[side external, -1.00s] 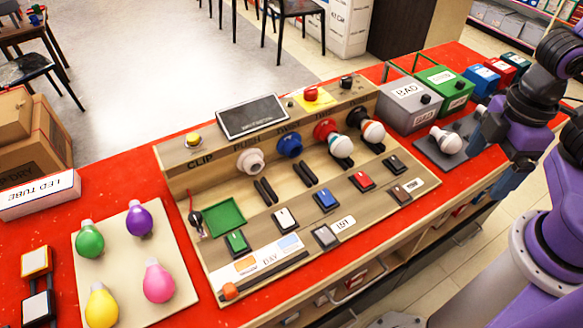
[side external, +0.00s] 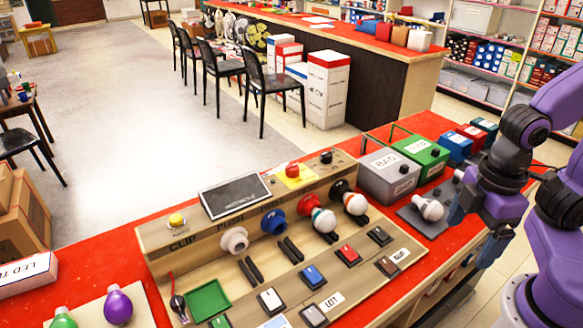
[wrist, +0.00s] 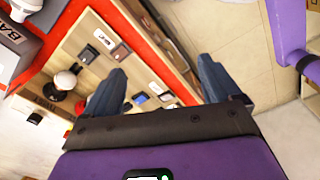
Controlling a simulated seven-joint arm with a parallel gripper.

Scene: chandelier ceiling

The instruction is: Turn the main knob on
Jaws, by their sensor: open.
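A wooden test panel (side external: 185,270) stands on the red counter. A small black knob (side external: 326,157) sits at the right end of its raised back ledge, beside a red button (side external: 293,171) on a yellow plate. I cannot read a label marking the main knob. In the wrist view a black knob (wrist: 35,118) shows at the lower left, apart from my fingers. My gripper (side external: 472,238) is at the right of the panel, beyond the white bulb on the grey stand. Its fingers (wrist: 162,66) are apart and empty in the wrist view.
A white bulb (side external: 428,208) on a stand, a grey BAD bin (side external: 390,178) and a green bin (side external: 427,160) stand between my gripper and the knob's end of the panel. Sockets, two with bulbs, and several rocker switches cover the panel. A dark screen (side external: 236,196) leans at the back.

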